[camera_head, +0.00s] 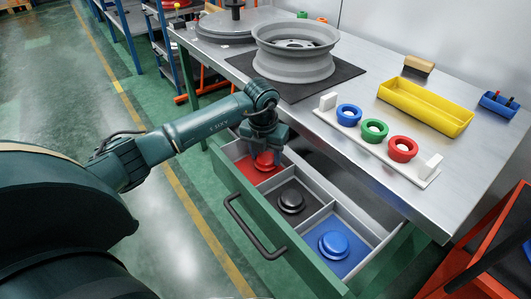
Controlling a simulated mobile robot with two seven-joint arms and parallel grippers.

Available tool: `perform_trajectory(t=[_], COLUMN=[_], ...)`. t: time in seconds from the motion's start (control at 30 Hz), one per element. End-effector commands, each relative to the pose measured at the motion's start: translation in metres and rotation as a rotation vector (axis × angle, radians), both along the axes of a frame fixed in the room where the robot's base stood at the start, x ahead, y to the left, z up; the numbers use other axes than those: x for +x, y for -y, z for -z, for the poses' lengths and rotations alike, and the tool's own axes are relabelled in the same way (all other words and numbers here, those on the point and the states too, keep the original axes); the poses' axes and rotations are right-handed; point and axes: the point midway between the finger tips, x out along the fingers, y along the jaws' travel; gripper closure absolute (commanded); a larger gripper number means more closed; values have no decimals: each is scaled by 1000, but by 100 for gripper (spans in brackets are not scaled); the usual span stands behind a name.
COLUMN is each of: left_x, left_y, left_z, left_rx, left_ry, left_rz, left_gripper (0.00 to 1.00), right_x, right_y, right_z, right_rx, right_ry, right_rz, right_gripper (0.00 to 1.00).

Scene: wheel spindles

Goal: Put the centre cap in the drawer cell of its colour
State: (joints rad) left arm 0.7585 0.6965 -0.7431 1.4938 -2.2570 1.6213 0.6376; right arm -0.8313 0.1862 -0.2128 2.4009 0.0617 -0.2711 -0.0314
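The open drawer (247,212) under the bench has cells with red, dark and blue floors. A red centre cap (265,161) is at the red cell (247,171), at the drawer's far end. My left gripper (265,152) points down over this cell, with its fingers about the cap; it looks shut on it. The fingers partly hide the cap, and I cannot tell whether it touches the floor. A black cap (291,201) lies in the dark cell (303,186). A blue cap (333,244) lies in the blue cell (342,225). My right gripper is not in view.
On the metal bench stand a grey wheel rim (295,65) on a dark mat (345,72), a white rack (377,150) with blue, green and red rings, a yellow tray (425,108) and a small blue bin (498,104). An orange frame (487,255) stands at the lower right.

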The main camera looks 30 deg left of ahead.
Motion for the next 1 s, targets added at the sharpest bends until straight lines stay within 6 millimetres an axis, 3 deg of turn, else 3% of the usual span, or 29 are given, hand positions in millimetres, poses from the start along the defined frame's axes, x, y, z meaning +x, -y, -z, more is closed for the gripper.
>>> perform_trajectory(t=[0.23, 0.57, 1.0], left_x=[0, 0, -10], left_y=[0, 0, 1], left_z=[0, -8, -95], left_rx=[0, -1, 1], left_ry=[0, 2, 3], left_rz=[0, 0, 1], left_gripper=[31, 31, 31], right_x=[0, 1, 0], right_y=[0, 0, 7], right_z=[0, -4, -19], right_rx=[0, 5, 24], right_ry=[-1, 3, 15], right_rz=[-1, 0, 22], right_gripper=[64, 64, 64])
